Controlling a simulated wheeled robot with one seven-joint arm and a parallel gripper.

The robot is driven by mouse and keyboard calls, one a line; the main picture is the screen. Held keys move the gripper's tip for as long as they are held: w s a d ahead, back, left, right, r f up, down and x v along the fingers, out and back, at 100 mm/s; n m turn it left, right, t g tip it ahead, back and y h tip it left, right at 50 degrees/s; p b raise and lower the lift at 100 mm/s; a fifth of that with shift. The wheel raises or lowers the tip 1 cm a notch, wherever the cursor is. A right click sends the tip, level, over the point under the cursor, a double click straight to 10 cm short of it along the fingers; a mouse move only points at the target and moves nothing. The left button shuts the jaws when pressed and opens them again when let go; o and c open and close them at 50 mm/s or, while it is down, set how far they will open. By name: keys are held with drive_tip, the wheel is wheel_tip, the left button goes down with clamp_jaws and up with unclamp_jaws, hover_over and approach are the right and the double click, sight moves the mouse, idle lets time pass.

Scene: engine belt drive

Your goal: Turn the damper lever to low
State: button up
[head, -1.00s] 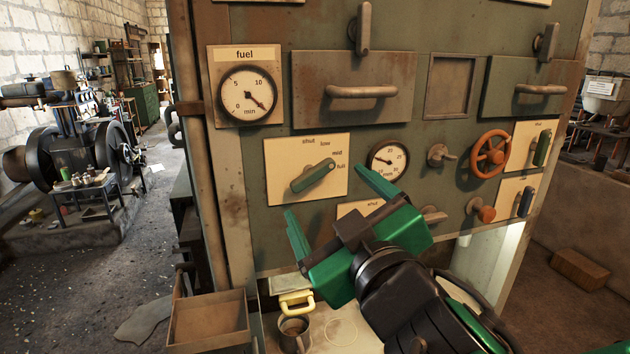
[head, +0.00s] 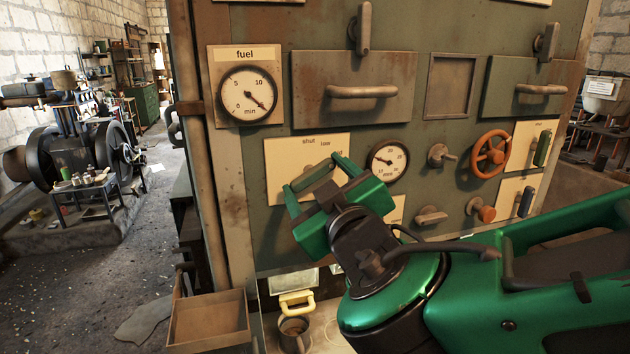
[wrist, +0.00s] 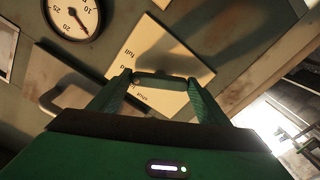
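The damper lever (head: 316,179) is a green bar on a cream plate (head: 280,158) marked shut, low, mid and full. My fingers partly cover it, and the mid and full marks are largely hidden in the head view. My gripper (head: 314,178) is at the plate, one fingertip near each end of the lever. In the wrist view the lever (wrist: 160,81) lies crosswise between the wide-apart fingertips (wrist: 161,88). I cannot tell whether they touch it. The lever slants up to the right, toward the mid and full side; its exact mark is hidden.
A round gauge (head: 388,161) sits close right of the plate, with a fuel gauge (head: 248,92) above left. A drawer handle (head: 362,91) juts out above. A red handwheel (head: 490,153) and other knobs are farther right. An open box (head: 208,318) stands below left.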

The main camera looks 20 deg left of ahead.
drive_tip(key=c, duration=0.3)
drive_tip(key=shift+a, duration=0.2)
drive_tip(key=shift+d, duration=0.15)
drive_tip(key=shift+n, duration=0.3)
drive_tip(key=shift+d+f+n, duration=0.1)
drive_tip(key=shift+n, duration=2.5)
drive_tip(key=shift+f, duration=0.1)
